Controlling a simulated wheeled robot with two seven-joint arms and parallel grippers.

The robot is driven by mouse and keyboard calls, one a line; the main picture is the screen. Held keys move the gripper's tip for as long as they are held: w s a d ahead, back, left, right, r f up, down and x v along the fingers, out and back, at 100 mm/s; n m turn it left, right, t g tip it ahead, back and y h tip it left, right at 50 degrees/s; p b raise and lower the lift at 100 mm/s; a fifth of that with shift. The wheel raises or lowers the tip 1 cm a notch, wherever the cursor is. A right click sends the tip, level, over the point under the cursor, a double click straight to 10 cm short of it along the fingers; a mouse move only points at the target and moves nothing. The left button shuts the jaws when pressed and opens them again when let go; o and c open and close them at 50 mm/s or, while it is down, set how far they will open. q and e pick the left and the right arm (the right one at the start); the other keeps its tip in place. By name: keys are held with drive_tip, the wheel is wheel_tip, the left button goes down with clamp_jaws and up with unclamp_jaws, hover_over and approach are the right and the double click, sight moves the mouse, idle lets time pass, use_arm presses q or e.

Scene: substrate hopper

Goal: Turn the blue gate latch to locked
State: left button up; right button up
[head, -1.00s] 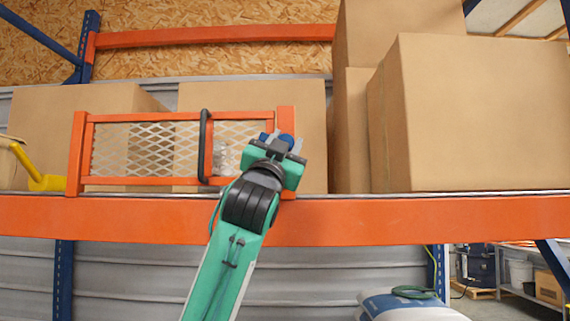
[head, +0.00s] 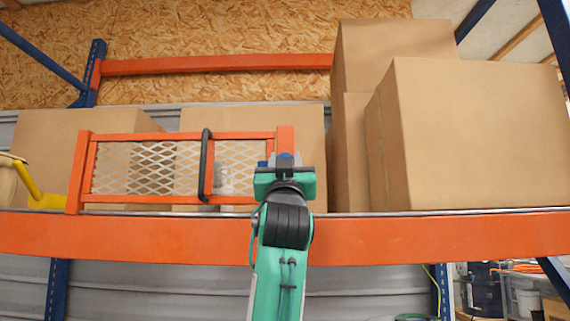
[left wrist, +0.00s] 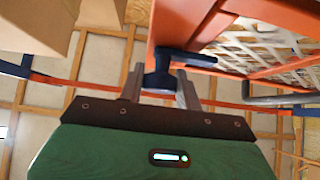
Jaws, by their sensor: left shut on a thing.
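The blue gate latch (left wrist: 162,78) sits at the end of the orange gate frame in the left wrist view. Its knob is between my left fingers, and a blue arm reaches right along the frame. In the head view, a little of the latch (head: 285,157) shows above my left gripper (head: 286,163), which hides most of it. My left gripper (left wrist: 160,92) is shut on the latch. The mesh gate (head: 140,138) stands upright on the shelf, with a black handle (head: 206,165) left of the gripper. My right gripper is out of view.
Large cardboard boxes (head: 480,135) stand close to the right of the gate, and others (head: 40,150) stand behind it. An orange shelf beam (head: 420,240) runs below. A yellow scoop (head: 40,198) lies left of the gate.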

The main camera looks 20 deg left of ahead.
use_arm(q)
drive_tip(key=shift+s+r, duration=0.1)
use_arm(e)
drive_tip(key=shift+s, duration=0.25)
use_arm(q)
drive_tip(key=o, duration=0.9)
drive_tip(key=shift+o, duration=0.2)
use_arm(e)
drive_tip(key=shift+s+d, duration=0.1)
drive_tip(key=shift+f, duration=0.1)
use_arm(q)
drive_tip(key=shift+s+d+f, duration=0.1)
drive_tip(key=shift+s+f, duration=0.05)
drive_tip(key=shift+f, duration=0.3)
drive_tip(key=b+v, duration=0.5)
drive_tip(key=v, duration=0.8)
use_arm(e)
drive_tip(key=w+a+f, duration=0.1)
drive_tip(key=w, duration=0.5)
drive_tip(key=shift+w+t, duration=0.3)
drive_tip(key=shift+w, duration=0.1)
use_arm(q)
drive_tip(key=shift+r, duration=0.1)
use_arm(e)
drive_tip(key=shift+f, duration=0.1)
